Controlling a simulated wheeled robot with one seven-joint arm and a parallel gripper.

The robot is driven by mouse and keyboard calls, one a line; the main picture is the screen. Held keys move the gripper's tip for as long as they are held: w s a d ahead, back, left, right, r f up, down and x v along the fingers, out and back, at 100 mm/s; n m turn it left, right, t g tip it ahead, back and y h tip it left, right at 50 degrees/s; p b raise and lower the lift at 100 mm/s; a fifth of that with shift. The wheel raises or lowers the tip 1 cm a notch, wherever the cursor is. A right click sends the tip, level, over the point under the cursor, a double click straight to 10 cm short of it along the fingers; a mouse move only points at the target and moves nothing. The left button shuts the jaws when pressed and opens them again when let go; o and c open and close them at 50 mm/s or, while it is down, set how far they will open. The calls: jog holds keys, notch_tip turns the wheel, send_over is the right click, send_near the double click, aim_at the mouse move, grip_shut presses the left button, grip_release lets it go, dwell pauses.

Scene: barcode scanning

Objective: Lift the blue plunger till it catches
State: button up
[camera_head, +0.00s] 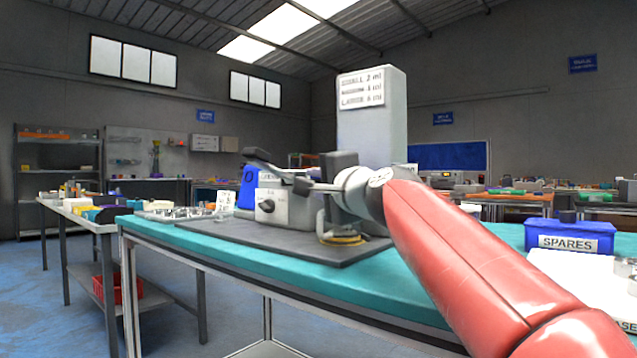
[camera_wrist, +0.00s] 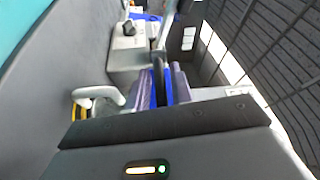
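A grey dosing machine (camera_head: 288,208) with a dark knob stands on a dark base plate on the teal table; its grey body also shows in the wrist view (camera_wrist: 127,55). A dark lever (camera_head: 275,170) runs along its top. My gripper (camera_head: 330,186) is at the right end of the machine. In the wrist view its fingers (camera_wrist: 166,88) show blue strips close together, with a dark upright piece between them. I cannot tell whether they grip that piece. A blue part (camera_head: 247,188) shows behind the machine's left end. I cannot make out the plunger for certain.
A tall grey block (camera_head: 371,125) with a volume label stands behind the machine. A blue SPARES bin (camera_head: 570,237) is at the right of the teal table (camera_head: 300,262). A yellow ring (camera_head: 343,240) lies below my gripper. The table's front strip is clear.

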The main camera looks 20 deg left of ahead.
grip_shut()
notch_tip(320, 180, up, 12)
jog(key=p, duration=1.2)
jog(key=shift+r, duration=0.2)
jog(key=shift+s+d+r, duration=0.1)
jog(key=shift+o, duration=1.3)
grip_release()
jog(key=shift+o, duration=0.2)
